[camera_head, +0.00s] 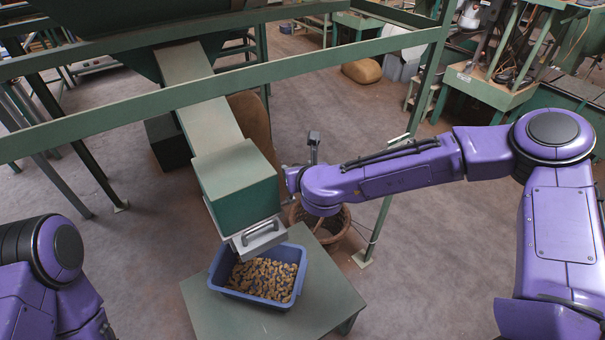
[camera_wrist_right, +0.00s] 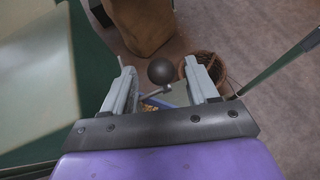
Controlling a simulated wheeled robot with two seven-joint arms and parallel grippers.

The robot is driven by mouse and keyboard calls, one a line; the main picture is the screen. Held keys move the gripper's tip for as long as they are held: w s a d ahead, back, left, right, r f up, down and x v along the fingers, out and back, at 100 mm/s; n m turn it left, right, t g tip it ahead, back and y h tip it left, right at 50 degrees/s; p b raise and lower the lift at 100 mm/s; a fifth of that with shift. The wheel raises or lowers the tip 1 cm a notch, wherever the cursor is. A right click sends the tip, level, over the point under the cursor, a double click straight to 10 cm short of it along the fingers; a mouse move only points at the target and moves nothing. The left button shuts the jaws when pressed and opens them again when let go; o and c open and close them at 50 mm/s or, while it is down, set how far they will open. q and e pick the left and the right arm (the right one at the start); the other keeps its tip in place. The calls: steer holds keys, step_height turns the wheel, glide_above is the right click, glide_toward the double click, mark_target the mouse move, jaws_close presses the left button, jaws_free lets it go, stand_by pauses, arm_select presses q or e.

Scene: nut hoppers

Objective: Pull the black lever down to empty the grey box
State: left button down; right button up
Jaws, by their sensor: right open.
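The grey box (camera_head: 257,238), with a handle on its front, sits under the green chute housing above a blue bin. The black lever shows in the right wrist view as a round black knob (camera_wrist_right: 160,71) on a thin rod. My right gripper (camera_wrist_right: 161,82) is open, with one finger on each side of the knob in that picture; I cannot tell whether either touches it. In the head view my right arm reaches to the right side of the green housing (camera_head: 237,190), and the lever cannot be made out there. My left gripper is out of view.
The blue bin (camera_head: 216,268) holds many brown nuts and stands on a green table (camera_head: 330,290). A wicker basket (camera_head: 330,228) stands on the floor behind it. A green frame rail (camera_head: 330,60) crosses above my right arm, and a thin green post stands to the right.

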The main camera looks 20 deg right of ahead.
steer(key=b+v, duration=0.1)
steer(key=v, duration=0.6)
steer(key=s+d+f+n+g+b, duration=0.1)
steer(key=s+f+n, duration=0.3)
steer(key=f+n, duration=0.35)
steer(key=s+d+f+n+g, duration=0.1)
steer(key=s+f+n+g, duration=0.1)
steer(key=s+f+n, duration=0.35)
steer(key=s+f+n+g+b, duration=0.1)
steer(key=s+f+n, duration=0.2)
steer(key=f+n, duration=0.6)
steer(key=s+d+f+n+g+h+b, duration=0.1)
steer(key=s+d+f+n+g, duration=0.1)
steer(key=s+d+f, duration=0.4)
steer(key=s+d+f+n+g+h+b, duration=0.1)
steer(key=s+d+f+n, duration=0.4)
steer(key=s, duration=0.7)
step_height(320, 180, down, 4)
steer(key=shift+s+d+f+n+g+h, duration=0.1)
steer(key=shift+s+d+n+g+h, duration=0.25)
steer(key=shift+d+g+h, duration=0.55)
